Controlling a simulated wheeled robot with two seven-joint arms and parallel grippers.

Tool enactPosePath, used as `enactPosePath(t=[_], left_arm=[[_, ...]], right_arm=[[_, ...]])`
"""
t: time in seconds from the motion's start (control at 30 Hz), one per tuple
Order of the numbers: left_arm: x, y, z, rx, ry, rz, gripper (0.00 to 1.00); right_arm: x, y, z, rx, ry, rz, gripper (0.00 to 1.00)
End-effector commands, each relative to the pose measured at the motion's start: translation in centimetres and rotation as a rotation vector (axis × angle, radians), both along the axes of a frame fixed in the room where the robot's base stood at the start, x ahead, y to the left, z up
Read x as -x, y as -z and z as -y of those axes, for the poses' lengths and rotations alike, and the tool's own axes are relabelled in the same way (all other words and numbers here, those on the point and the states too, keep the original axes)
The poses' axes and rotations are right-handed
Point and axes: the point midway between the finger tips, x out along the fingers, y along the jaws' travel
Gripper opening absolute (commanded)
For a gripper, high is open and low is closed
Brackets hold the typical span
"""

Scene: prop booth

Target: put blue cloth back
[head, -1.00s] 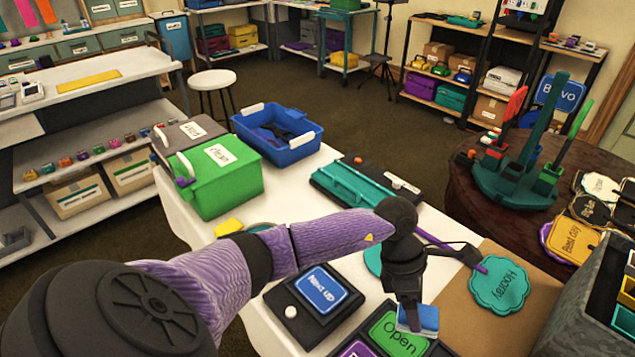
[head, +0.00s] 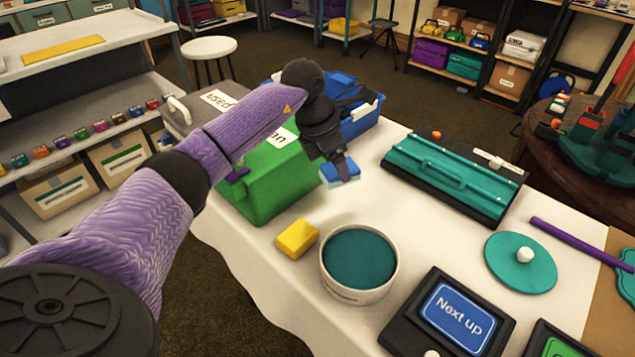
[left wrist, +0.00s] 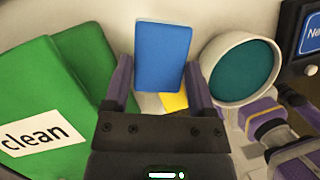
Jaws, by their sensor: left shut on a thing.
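My left gripper (head: 335,160) is shut on the blue cloth (head: 343,174), a small folded pad with a paler lower layer. It hangs above the white table, just right of the green box (head: 270,185). The box's label, partly behind my arm, reads "clean" in the left wrist view (left wrist: 42,135). In that view the blue cloth (left wrist: 163,52) sits between both fingers, and a yellow pad (left wrist: 174,101) shows partly below it. In the head view the yellow pad (head: 297,239) lies beside a white round tub (head: 345,293) with teal inside.
A grey box (head: 180,118) labelled "used" stands behind the green box. A blue bin (head: 362,122) is behind my gripper. A teal case (head: 450,178), a teal round lid (head: 520,262) and a "Next up" sign (head: 458,312) are on the table.

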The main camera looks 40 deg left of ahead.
Motion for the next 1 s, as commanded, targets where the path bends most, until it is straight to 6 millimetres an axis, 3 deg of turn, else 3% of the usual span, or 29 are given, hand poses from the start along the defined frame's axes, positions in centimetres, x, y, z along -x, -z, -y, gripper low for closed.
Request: enactPosePath(t=[0.03,0.1,0.4,0.73,0.77,0.9,1.0], left_arm=[[0.1,2.1,0.0,0.001,0.0,-0.01,0.0],[0.1,3.7,0.1,0.002,0.001,-0.008,0.0],[0.1,8.5,0.1,0.001,0.002,-0.006,0.0],[0.0,8.7,0.1,0.0,0.003,-0.002,0.0],[0.0,8.7,0.1,0.0,0.003,-0.002,0.74],[0.0,8.6,0.1,0.0,0.003,-0.002,1.0],[0.0,8.6,0.1,0.0,0.003,-0.002,1.0]], right_arm=[[0.3,1.0,0.1,0.002,0.001,-0.01,0.59],[0.3,1.6,0.2,0.005,0.0,-0.013,0.59],[0.2,3.5,0.6,0.01,-0.002,-0.017,0.59],[0.4,3.5,0.1,0.002,0.001,-0.018,0.59],[0.4,3.5,0.0,0.0,0.001,-0.018,0.59],[0.5,3.5,-0.3,-0.004,0.003,-0.019,0.59],[0.6,3.4,-0.4,-0.005,0.003,-0.021,0.59]])
